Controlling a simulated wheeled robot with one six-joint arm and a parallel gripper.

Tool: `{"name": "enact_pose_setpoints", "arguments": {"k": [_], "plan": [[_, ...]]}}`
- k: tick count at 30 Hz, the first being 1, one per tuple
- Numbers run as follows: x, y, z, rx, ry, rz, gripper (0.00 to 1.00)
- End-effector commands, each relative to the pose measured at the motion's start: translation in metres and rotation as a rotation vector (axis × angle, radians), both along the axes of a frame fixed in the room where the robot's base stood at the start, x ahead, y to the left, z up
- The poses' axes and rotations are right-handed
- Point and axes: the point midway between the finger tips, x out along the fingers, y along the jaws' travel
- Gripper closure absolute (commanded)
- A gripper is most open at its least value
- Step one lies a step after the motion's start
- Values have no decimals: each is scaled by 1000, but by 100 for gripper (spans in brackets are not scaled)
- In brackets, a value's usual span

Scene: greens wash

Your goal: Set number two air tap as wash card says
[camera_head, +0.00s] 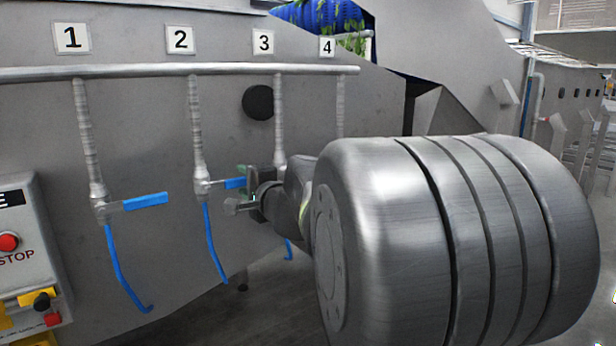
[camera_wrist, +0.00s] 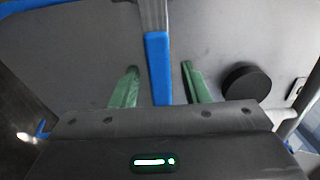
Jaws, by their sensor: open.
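The number two plate (camera_head: 180,40) sits above a grey pipe with the number two tap (camera_head: 203,187) at its lower end. That tap's blue lever (camera_head: 234,183) points right, about level, across the pipe. My gripper (camera_head: 240,190) is at the lever's free end. In the wrist view, the blue lever (camera_wrist: 158,75) lies between the two green fingers of my open gripper (camera_wrist: 159,68), with a visible gap on each side. My wrist and arm hide the number three tap and the lower part of the number four pipe. No wash card can be made out.
The number one tap (camera_head: 101,208) is at left, its blue lever (camera_head: 145,202) pointing right. Blue hoses hang below the taps. A black disc (camera_head: 258,102) is on the panel. A stop box (camera_head: 12,240) stands at far left.

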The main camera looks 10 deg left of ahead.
Motion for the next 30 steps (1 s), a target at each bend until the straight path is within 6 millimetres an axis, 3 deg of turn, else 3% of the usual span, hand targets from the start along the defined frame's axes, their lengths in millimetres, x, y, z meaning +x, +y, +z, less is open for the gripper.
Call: {"name": "enact_pose_setpoints", "arguments": {"k": [13, 20, 30], "plan": [[6, 8, 0, 0, 0, 1, 58], [6, 8, 0, 0, 0, 1, 100], [6, 8, 1, -14, -16, 1, 100]]}}
